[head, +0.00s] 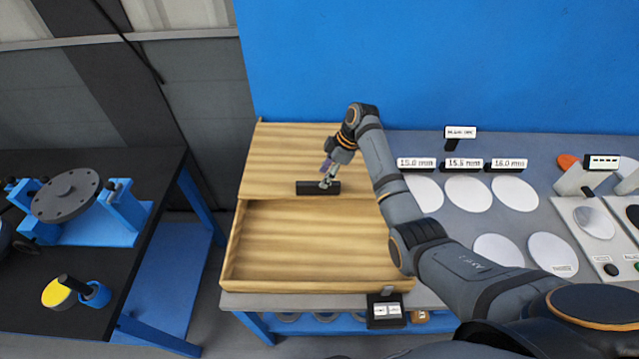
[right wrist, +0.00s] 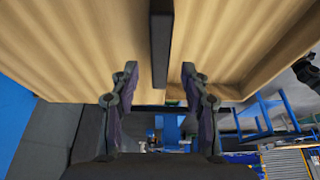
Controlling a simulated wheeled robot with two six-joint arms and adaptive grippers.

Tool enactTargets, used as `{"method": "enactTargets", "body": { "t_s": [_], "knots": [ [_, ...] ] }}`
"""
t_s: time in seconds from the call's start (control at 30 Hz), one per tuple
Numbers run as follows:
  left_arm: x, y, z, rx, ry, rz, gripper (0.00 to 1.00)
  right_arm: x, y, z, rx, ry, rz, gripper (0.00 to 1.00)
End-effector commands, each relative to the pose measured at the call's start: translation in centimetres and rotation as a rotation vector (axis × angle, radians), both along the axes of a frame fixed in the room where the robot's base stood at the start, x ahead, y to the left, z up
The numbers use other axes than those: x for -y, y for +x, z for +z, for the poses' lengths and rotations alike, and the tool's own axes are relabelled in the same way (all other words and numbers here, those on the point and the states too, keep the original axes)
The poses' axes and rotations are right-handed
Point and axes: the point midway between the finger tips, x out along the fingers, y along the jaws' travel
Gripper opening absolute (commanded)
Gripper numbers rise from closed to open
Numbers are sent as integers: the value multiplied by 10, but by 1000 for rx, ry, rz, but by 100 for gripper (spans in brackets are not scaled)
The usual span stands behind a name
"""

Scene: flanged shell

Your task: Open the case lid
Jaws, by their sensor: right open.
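The wooden case (head: 228,256) stands on the bench with its front part uncovered, and its empty interior shows. The wooden lid panel (head: 280,150) lies over the back part; I cannot tell whether it is slid or hinged. A black bar handle (head: 305,188) sits near the lid's front edge. My right gripper (head: 327,182) is at the handle, its fingers apart. In the right wrist view the handle (right wrist: 161,40) lies between the lines of the open fingers (right wrist: 160,70), with gaps on both sides; contact is not visible. My left gripper is not in view.
White discs (head: 468,194) and size labels (head: 464,163) lie right of the case, partly behind my right arm. A small black box (head: 385,311) stands at the case's front edge. A dark table (head: 110,270) with a blue fixture is at left, across a gap.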

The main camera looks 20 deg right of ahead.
Motion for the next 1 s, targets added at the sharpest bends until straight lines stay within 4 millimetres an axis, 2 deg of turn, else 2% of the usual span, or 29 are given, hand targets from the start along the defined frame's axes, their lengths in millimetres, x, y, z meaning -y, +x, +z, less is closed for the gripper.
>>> {"method": "enactTargets", "body": {
  "t_s": [0.1, 0.3, 0.83, 0.93, 1.0],
  "knots": [
    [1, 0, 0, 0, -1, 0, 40, 11, -2, 25, 1, -1, -2, 46],
    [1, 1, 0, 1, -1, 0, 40, 20, -6, 49, -2, 0, -1, 46],
    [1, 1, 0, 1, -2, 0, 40, 21, -6, 54, -2, 1, 0, 46],
    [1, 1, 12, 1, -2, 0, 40, 21, -6, 65, -1, 0, -1, 46],
    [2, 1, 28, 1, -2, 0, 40, 21, -6, 82, -1, 0, -1, 46]
  ]
}}
